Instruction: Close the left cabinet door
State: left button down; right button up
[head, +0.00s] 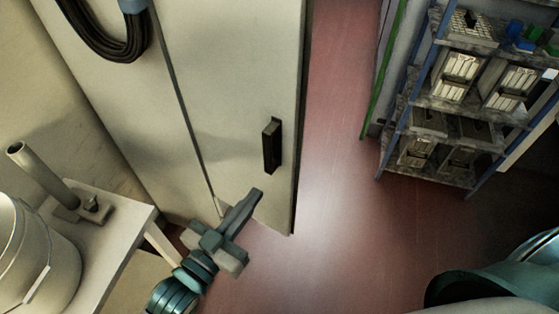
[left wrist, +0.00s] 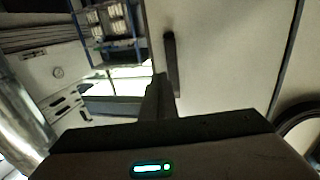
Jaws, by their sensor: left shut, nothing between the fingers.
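The pale cabinet door (head: 235,90) with a black vertical handle (head: 271,146) fills the upper middle of the head view. A dark seam runs down its left side, and its right edge stands beside the open red floor. How far the door stands open I cannot tell. My left gripper (head: 257,195) is shut and empty, in front of the door's lower part and below the handle in the picture. In the left wrist view the door (left wrist: 225,60) and handle (left wrist: 171,65) show just beyond the shut left fingers (left wrist: 158,85). My right gripper is out of view.
A blue-framed shelf rack (head: 430,110) with boxes stands at the right. A white table (head: 110,225) with a metal post and a pale bucket (head: 30,255) is at the lower left. A black cable coil (head: 110,45) hangs at the upper left. Red floor (head: 335,180) is clear between.

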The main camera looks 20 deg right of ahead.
aim_at(287, 153)
pick_arm(q)
jog(key=p+x, duration=0.3)
jog(key=x, duration=0.8)
jog(key=shift+w+d+p, duration=0.25)
jog(key=shift+d+p, duration=0.05)
jog(key=shift+p, duration=0.1)
jog(key=shift+d, duration=0.1)
jog(key=shift+w, duration=0.15)
